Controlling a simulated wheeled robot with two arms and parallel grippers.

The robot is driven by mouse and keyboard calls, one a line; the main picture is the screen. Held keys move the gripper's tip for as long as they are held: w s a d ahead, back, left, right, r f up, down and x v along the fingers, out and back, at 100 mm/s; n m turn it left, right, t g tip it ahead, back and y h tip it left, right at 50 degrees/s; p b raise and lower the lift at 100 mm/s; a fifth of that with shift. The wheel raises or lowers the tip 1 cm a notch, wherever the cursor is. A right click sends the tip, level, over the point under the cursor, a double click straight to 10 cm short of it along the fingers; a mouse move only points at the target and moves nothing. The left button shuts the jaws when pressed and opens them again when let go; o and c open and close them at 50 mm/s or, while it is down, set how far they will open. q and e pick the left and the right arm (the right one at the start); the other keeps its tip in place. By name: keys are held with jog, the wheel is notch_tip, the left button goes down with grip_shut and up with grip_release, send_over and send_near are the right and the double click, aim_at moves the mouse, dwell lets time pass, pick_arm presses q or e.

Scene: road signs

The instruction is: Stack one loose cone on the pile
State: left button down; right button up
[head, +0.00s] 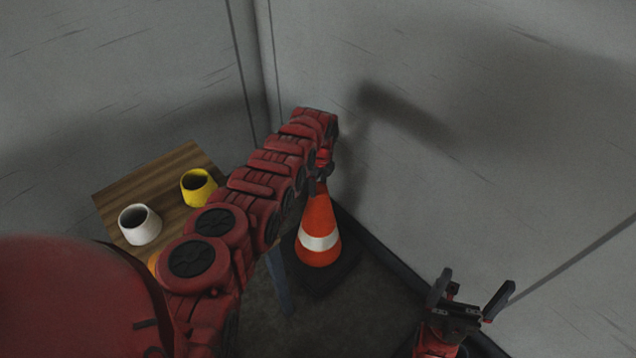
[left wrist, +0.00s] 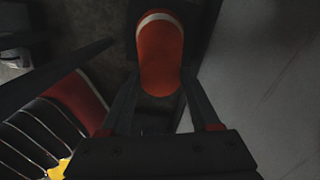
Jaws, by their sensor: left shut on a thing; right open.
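An orange cone (head: 318,215) with a white band and a dark base is upright by the wall corner in the head view. My left gripper (head: 322,172) points down and is shut on its top. I cannot tell whether its base touches the floor. In the left wrist view the cone (left wrist: 161,58) shows between the fingers. My right gripper (head: 470,298) is open and empty at the lower right.
A small wooden table (head: 165,167) stands left of my left arm, with a white cup (head: 140,225) and a yellow cup (head: 198,187) on it. An orange thing (head: 153,262) is mostly hidden behind my arm. Grey walls (head: 440,190) close in behind and right of the cone.

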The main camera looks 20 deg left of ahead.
pick_arm(q)
jog(key=shift+c, duration=0.2)
grip_release()
jog(key=shift+s+d+f, duration=0.25)
jog(key=shift+s, duration=0.1)
jog(key=shift+w+r+p, duration=0.1)
jog(key=shift+r+p, duration=0.3)
jog(key=shift+r, duration=0.05)
notch_tip(320, 180, up, 6)
jog(key=p, duration=0.3)
jog(key=shift+w+a+f, duration=0.1)
jog(key=shift+a+f, duration=0.05)
jog(key=shift+f, duration=0.1)
notch_tip(320, 180, up, 11)
jog(key=p, duration=0.1)
jog(key=shift+s+d+r, duration=0.2)
